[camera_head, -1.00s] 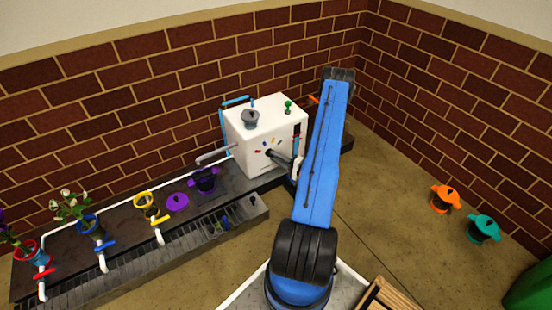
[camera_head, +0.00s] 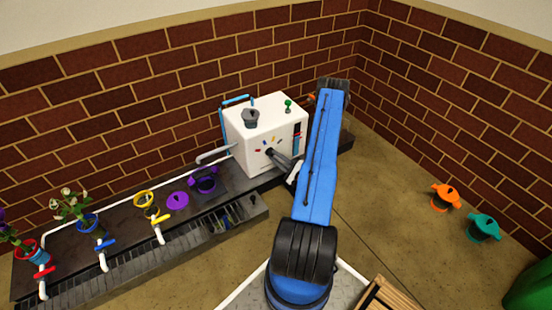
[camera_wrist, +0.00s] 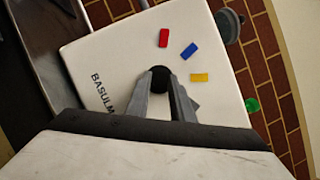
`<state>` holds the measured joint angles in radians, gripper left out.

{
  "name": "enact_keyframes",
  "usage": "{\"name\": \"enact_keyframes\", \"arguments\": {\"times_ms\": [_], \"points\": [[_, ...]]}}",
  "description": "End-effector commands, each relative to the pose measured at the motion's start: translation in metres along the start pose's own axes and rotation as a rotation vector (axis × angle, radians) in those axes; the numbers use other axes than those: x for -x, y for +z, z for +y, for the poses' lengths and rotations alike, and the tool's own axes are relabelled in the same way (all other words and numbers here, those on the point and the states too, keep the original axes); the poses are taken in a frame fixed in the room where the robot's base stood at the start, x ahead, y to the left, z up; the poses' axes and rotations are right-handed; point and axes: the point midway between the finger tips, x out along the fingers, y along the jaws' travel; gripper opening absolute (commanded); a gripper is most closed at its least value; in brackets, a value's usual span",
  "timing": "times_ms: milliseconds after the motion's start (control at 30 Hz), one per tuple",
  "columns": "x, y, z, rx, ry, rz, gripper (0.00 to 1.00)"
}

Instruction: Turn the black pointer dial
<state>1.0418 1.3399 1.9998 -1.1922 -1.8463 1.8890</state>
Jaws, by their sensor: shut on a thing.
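The black pointer dial (camera_wrist: 160,77) is on the front face of a white box (camera_wrist: 100,60) lettered "BASULM…". My gripper (camera_wrist: 161,88) is shut on the dial, one grey finger on each side. The fingers hide much of the dial, so I cannot tell where its pointer aims. Red (camera_wrist: 163,38), blue (camera_wrist: 189,51) and yellow (camera_wrist: 199,77) marks fan out around it. A darker mark (camera_wrist: 194,103) is partly behind the right finger. In the head view the box (camera_head: 250,150) stands at the back, with my gripper (camera_head: 277,157) reaching its front face.
A grey knob (camera_head: 250,118) and a green knob (camera_head: 288,105) are on the box top. Left of it, a dark bench (camera_head: 125,225) bears pots, white pipes and coloured taps. Brick walls close the corner.

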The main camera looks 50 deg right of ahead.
Motion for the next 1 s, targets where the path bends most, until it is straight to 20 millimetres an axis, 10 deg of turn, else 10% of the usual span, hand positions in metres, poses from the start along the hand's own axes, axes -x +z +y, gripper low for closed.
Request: {"name": "enact_keyframes", "arguments": {"times_ms": [267,300,367,1000], "points": [[0.001,-0.002,0.0,0.002,0.0,0.004,0.0],[0.001,-0.002,0.0,0.002,0.0,0.004,0.26],[0.0,-0.002,0.0,0.002,0.0,0.004,0.4],[0.039,-0.002,0.0,0.001,-0.001,0.005,0.4]]}}
